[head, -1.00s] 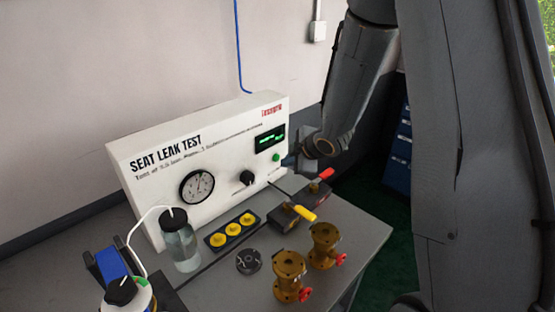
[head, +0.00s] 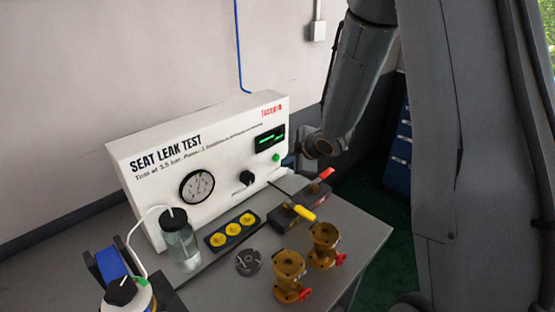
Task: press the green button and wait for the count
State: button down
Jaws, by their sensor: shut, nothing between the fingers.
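The white seat leak test panel (head: 222,165) stands on the grey bench. Its green button (head: 276,157) shows near the right edge, below a dark display (head: 270,137) with green marks too small to read. My gripper (head: 289,160) is at the panel's right edge, just right of the green button. It is small and dark here, and partly hidden by my wrist. It is shut and empty. I cannot tell whether its tip touches the button.
A gauge (head: 197,187) and a black knob (head: 246,178) are on the panel. Yellow-handled (head: 302,213) and red-handled (head: 322,175) valves, brass valve bodies (head: 289,275), a bottle (head: 180,245) and a yellow-capped tray (head: 232,231) crowd the bench. Its right front corner is bare.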

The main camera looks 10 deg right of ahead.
jog(key=shift+w+a, duration=0.1)
dwell(0.3)
jog(key=shift+w+a, duration=0.15)
jog(key=shift+w, duration=0.1)
jog(key=shift+w+a, duration=0.25)
jog(key=shift+w, duration=0.15)
dwell(0.8)
jog(key=shift+s, duration=0.1)
jog(key=shift+s+d, duration=0.45)
jog(key=shift+s, duration=0.2)
jog(key=shift+d, duration=0.1)
jog(key=shift+s+d+p, duration=0.15)
jog(key=shift+s+d, duration=0.3)
jog(key=shift+s, duration=0.25)
jog(key=shift+s+d+p, duration=0.1)
jog(key=shift+s+d, duration=0.3)
jog(key=shift+s, duration=0.25)
jog(key=shift+s+d+p, duration=0.15)
jog(key=shift+s+d, duration=0.3)
jog(key=shift+s, duration=0.25)
